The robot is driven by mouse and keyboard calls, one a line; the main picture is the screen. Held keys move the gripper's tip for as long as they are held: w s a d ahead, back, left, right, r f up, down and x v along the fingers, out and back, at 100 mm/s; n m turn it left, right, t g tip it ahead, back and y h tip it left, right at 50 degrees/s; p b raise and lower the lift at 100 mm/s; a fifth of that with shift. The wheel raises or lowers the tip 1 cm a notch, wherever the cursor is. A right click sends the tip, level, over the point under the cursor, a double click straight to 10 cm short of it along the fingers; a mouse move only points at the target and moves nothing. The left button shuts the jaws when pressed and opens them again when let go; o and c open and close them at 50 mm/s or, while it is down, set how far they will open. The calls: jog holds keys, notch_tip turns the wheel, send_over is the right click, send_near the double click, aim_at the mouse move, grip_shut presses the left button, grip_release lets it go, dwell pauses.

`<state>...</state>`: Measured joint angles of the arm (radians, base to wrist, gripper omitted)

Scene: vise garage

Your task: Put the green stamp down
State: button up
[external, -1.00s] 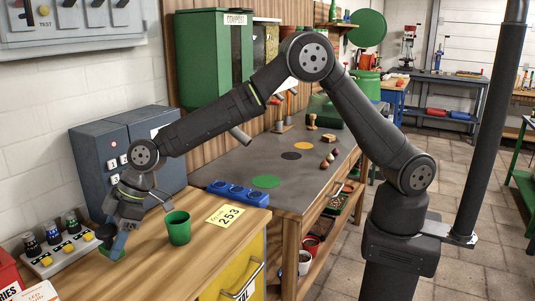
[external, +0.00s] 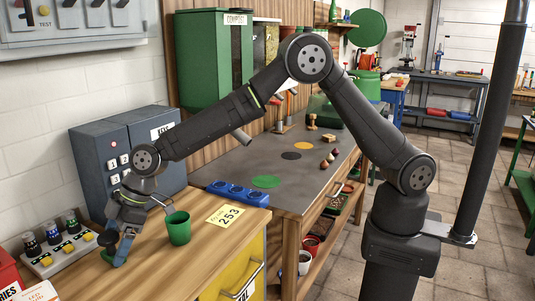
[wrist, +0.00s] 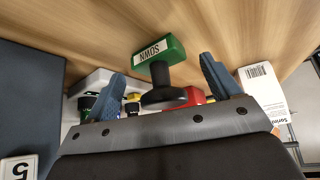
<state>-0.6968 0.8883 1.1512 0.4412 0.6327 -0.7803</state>
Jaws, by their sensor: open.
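The green stamp (wrist: 162,48) has a green block with a white lettered label and a dark round knob. In the wrist view it is at the wooden bench top, its knob towards my gripper and between the lines of the two blue fingers. My gripper (wrist: 160,75) is open, with visible space on both sides of the stamp. In the external view my gripper (external: 121,254) is low over the bench's left part, and the stamp (external: 106,255) shows beside the fingers, partly hidden by them. I cannot tell whether a finger touches it.
A green cup (external: 179,229) stands right of my gripper. A rack with dark jars and yellow buttons (external: 66,248) stands to the left. A card reading 253 (external: 224,215) and a blue block (external: 238,193) lie farther right. Grey cabinets (external: 125,150) stand behind.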

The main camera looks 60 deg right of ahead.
jog(key=v, duration=1.1)
jog(key=shift+r, duration=0.25)
jog(key=shift+s+f, duration=0.1)
jog(key=x, duration=1.1)
jog(key=shift+a+f, duration=0.1)
jog(key=shift+f, duration=0.3)
jog(key=shift+r, duration=1.6)
jog(key=shift+f, duration=0.1)
